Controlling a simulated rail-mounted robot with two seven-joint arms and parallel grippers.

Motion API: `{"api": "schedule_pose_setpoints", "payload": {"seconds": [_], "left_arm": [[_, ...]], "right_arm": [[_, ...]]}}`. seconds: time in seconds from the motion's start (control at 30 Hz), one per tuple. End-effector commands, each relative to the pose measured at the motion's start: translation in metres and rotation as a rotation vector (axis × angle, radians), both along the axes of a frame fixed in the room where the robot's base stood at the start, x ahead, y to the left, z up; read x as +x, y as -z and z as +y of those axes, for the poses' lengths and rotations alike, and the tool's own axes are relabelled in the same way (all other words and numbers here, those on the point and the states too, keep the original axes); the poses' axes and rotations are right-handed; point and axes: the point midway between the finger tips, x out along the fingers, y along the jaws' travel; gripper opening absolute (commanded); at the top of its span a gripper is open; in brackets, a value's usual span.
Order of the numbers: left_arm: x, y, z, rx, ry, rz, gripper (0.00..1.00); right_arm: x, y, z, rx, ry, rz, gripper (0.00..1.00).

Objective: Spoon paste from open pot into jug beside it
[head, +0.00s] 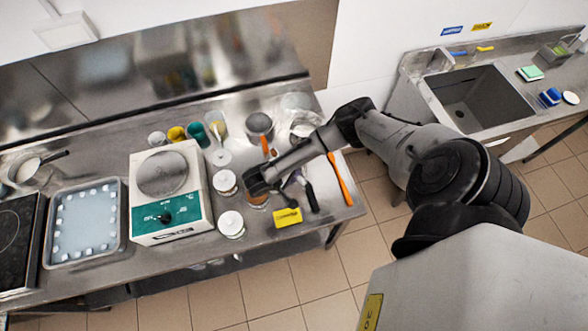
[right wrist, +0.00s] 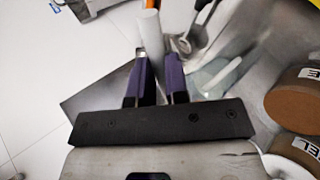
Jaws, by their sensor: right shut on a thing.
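My right gripper (right wrist: 158,78) has its purple fingers shut on a pale rod-like handle (right wrist: 150,35). I cannot see the handle's far end. In the head view this gripper (head: 287,190) is low over the right part of the steel counter, partly hidden by my arm. A pot with a brown top (head: 257,200) is just below the end of my arm. Two brown-topped, labelled pots, one upper (right wrist: 296,103) and one lower (right wrist: 292,156), show at the right of the wrist view. A clear vessel (right wrist: 216,76), perhaps the jug, lies beyond the fingers. My left gripper is not in view.
White-lidded jars (head: 225,182) and a scale (head: 170,190) stand left of my gripper. An orange-handled tool (head: 340,180) lies at the counter's right end. A sink (head: 475,100) is farther right.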

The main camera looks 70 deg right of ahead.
Motion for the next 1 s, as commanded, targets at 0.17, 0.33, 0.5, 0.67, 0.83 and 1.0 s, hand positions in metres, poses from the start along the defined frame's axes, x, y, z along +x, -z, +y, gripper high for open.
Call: {"api": "schedule_pose_setpoints", "payload": {"seconds": [0.17,0.33,0.5,0.67,0.83,1.0], "left_arm": [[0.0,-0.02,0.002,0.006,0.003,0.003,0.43],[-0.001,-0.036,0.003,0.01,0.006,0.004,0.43],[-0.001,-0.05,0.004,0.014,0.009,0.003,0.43],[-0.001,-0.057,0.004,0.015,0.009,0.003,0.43],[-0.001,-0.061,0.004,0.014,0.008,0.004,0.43],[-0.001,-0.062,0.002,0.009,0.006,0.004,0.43]], "right_arm": [[0.001,-0.001,0.004,-0.115,0.001,0.05,0.0],[0.002,0.002,0.005,-0.193,0.001,0.081,0.0],[0.002,0.006,0.006,-0.276,0.001,0.116,0.0],[0.003,0.011,0.007,-0.355,0.001,0.149,0.0],[0.003,0.014,0.008,-0.422,0.0,0.174,0.0],[0.003,0.016,0.007,-0.468,0.0,0.193,0.0]]}}
